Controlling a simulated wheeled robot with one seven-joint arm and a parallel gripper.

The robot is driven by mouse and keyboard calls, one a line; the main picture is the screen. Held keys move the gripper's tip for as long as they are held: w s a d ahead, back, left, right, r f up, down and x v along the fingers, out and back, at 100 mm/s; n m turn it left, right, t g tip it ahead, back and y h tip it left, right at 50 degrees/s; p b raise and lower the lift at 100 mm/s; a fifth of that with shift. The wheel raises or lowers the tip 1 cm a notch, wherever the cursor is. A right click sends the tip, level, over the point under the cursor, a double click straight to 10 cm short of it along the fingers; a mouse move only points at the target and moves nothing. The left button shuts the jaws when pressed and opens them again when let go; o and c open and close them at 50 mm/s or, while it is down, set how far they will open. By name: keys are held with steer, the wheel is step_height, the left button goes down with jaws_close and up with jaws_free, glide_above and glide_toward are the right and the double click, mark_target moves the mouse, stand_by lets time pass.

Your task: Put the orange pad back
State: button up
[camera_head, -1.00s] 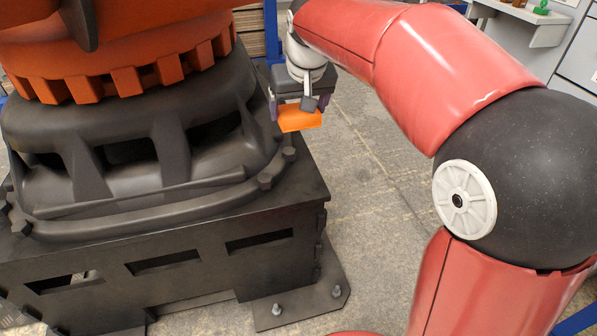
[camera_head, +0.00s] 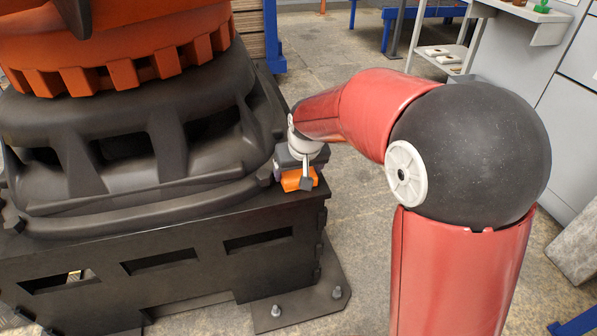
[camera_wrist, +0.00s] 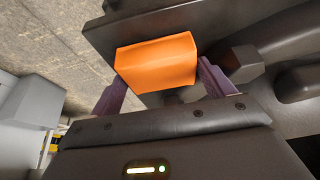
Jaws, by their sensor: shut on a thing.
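The orange pad (camera_head: 297,180) is a small block held at the end of my arm, over the front right corner of the black machine base (camera_head: 170,225). In the wrist view the pad (camera_wrist: 157,63) sits between the two purple fingers of my gripper (camera_wrist: 162,84). My gripper (camera_head: 298,178) is shut on it. The dark plate of the base (camera_wrist: 195,22) lies behind the pad in the wrist view. I cannot tell whether the pad touches the base. The gripper hides part of the pad.
The concrete floor (camera_head: 365,250) right of the base is clear. A small trolley (camera_head: 445,55) and grey cabinets (camera_head: 565,90) stand at the back right.

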steer(key=shift+f, duration=0.25)
steer(key=shift+f, duration=0.15)
steer(key=o, duration=0.9)
steer(key=shift+r, duration=0.5)
steer(key=p+v, duration=0.1)
steer(key=v, duration=1)
steer(key=shift+s+d+r, duration=0.15)
steer(key=shift+s+r, duration=0.05)
steer(key=shift+s, duration=0.1)
steer(key=s+d+m, duration=0.1)
steer(key=s+d, duration=0.3)
steer(key=s, duration=0.3)
steer(key=s+d+m+t, duration=0.1)
steer(key=s+d, duration=0.4)
steer(key=s, duration=0.2)
steer(key=s+d+f+m+h, duration=0.1)
steer(key=s+d, duration=0.4)
steer(key=s, duration=0.2)
steer(key=shift+s, duration=0.4)
